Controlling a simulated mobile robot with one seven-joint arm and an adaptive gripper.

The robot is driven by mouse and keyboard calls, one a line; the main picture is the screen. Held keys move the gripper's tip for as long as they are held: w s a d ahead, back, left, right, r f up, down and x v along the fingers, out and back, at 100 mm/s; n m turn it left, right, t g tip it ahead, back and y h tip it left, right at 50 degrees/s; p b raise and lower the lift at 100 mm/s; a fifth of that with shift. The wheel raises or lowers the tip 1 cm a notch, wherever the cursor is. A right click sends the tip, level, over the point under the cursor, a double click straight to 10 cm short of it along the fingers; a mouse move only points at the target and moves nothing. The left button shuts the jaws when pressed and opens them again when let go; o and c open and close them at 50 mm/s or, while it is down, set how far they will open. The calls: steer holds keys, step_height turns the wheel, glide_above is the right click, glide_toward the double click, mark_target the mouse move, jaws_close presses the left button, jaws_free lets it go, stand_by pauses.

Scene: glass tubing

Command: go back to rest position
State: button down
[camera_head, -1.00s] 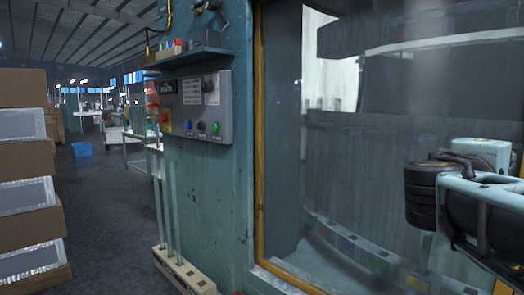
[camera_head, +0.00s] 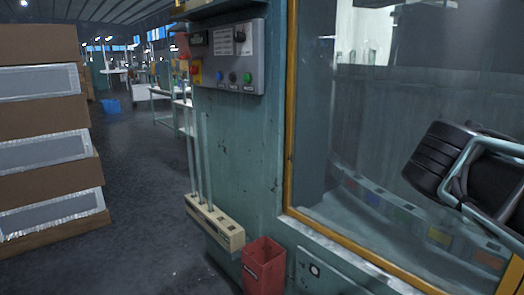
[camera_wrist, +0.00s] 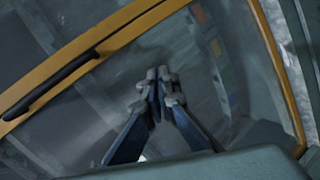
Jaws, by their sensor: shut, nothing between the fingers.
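My gripper (camera_wrist: 159,88) shows in the wrist view with its two fingers closed together and nothing between them. It is in front of the glass pane of a teal machine, whose yellow frame (camera_wrist: 100,50) runs across the upper left and down the right side. A dark handle bar (camera_wrist: 50,84) lies along that frame. In the head view, part of my arm shows at the right edge, in front of the window; the gripper itself is not seen there.
The teal machine (camera_head: 240,150) has a control panel (camera_head: 228,58) with buttons. Glass tubes (camera_head: 200,160) stand in a pale rack (camera_head: 215,222) on its side. A red bin (camera_head: 263,267) is below. Stacked boxes (camera_head: 40,122) stand at left. The floor (camera_head: 140,200) between is clear.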

steer(key=s+a+f+m+g+y, duration=0.1)
steer(key=s+a+f+y, duration=0.2)
steer(key=a+f+y, duration=0.55)
steer(key=s+a+f+m+y, duration=0.25)
steer(key=a+f, duration=0.75)
steer(key=a, duration=0.8)
step_height(320, 180, up, 30)
steer(key=p, duration=3)
steer(key=shift+r+n, duration=0.15)
steer(key=shift+n, duration=0.2)
